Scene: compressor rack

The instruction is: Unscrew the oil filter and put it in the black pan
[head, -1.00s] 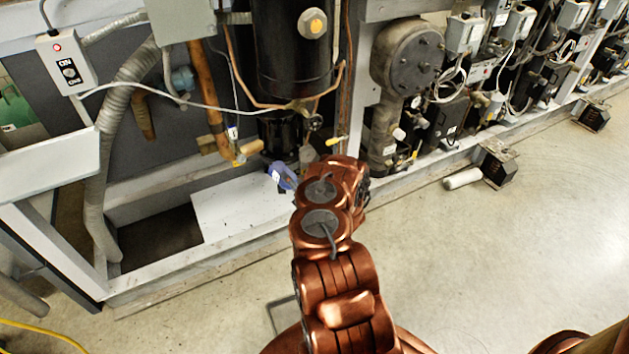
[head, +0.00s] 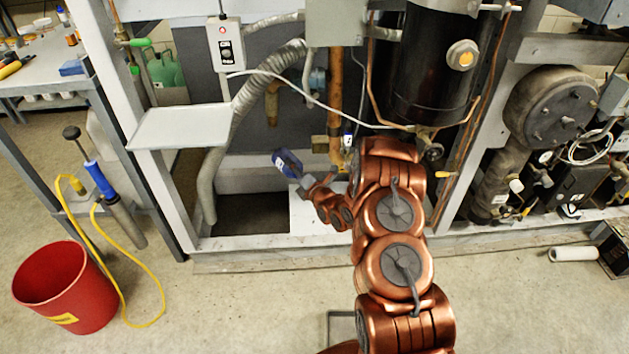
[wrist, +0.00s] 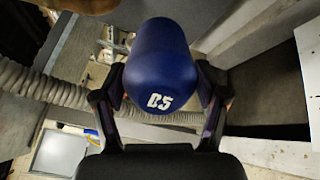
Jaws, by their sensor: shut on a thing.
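The blue oil filter (head: 287,163) with white lettering is off its mount and held tilted in front of the rack. It also fills the upper middle of the wrist view (wrist: 168,65). My gripper (head: 306,181) is shut on it, with one dark finger on each side in the wrist view (wrist: 160,92). The filter is clear of the white board (head: 312,213) on the rack floor.
A white shelf (head: 180,126) and a grey ribbed hose (head: 245,100) stand to the left of the filter. A black tank (head: 430,65) hangs at upper right. A red bucket (head: 65,287) and yellow hose (head: 123,285) are at lower left. The front floor is mostly open.

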